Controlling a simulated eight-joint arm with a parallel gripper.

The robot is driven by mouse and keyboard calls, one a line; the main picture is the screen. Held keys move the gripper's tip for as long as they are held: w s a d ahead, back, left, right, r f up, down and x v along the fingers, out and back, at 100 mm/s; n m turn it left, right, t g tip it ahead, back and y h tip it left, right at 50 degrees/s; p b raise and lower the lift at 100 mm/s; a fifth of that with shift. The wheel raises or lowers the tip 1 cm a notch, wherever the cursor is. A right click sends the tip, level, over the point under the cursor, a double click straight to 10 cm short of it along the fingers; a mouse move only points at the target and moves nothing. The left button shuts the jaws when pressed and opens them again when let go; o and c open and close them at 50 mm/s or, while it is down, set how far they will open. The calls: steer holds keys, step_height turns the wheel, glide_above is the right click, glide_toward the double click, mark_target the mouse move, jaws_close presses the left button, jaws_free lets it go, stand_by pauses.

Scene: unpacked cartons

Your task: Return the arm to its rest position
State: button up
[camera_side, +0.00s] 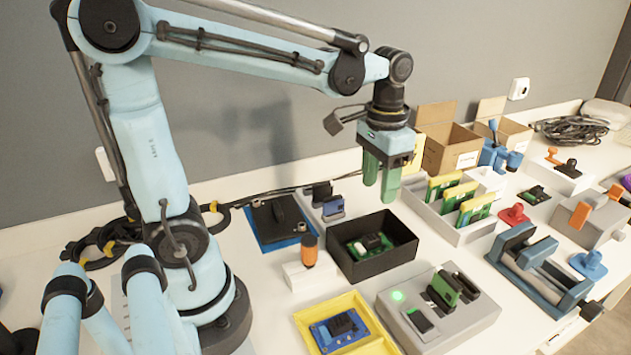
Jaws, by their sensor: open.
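My gripper (380,177) hangs from the arm's end with its two green fingers pointing down. It is open, with a narrow gap between the fingers and nothing seen between them. It is above the black open box (372,271), near that box's back right side. A green circuit board (369,246) with a dark part on it lies inside the black box. My gripper is apart from the box and the board. The arm is stretched out to the right over the table.
A grey fixture (394,302) with a lit green lamp and a yellow tray (303,320) with a blue board are in front. A white rack (466,233) holds upright boards to the right. Cardboard cartons (447,152) stand behind. A blue-grey vise (540,268) is at right.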

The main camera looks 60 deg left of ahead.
steer(key=shift+s+d+f+t, duration=0.2)
steer(key=shift+s+d+t, duration=0.15)
steer(key=shift+s+t, duration=0.6)
steer(key=shift+s+d+f+t, duration=0.3)
steer(key=shift+s+t, duration=0.25)
steer(key=shift+t, duration=0.85)
steer(key=shift+s+d+f+t, duration=0.15)
steer(key=shift+s+d+t, duration=0.2)
steer(key=shift+s+t, duration=0.6)
